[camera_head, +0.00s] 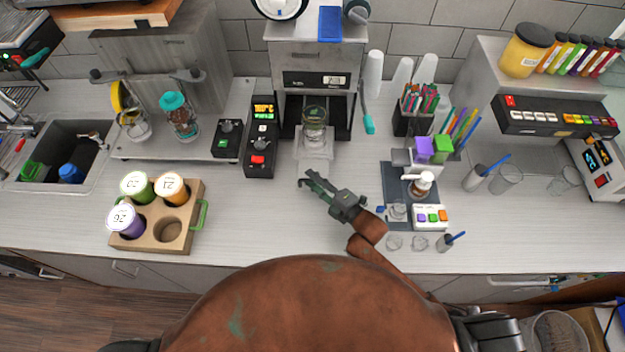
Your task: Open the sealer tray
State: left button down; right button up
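The cup sealer (313,56) is the grey machine standing at the back middle of the counter, with a small lit display on its front. Its pale tray (314,149) sticks out at the front, below the dark opening. A clear cup (314,122) stands at the tray, partly inside the opening. A teal-tipped lever (368,123) hangs on the machine's right side. My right gripper (308,179) is above the counter, just in front of the tray and apart from it. Its two fingers look parted, with nothing between them. My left gripper is not in view.
A black control box (262,142) stands left of the sealer. A cardboard carrier (185,235) with several lidded cups is at the left. A dark mat (394,175) with dispensers, a straw holder and glasses are at the right. The counter left of my gripper is clear.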

jog(key=v, duration=1.2)
jog(key=shift+w, duration=0.1)
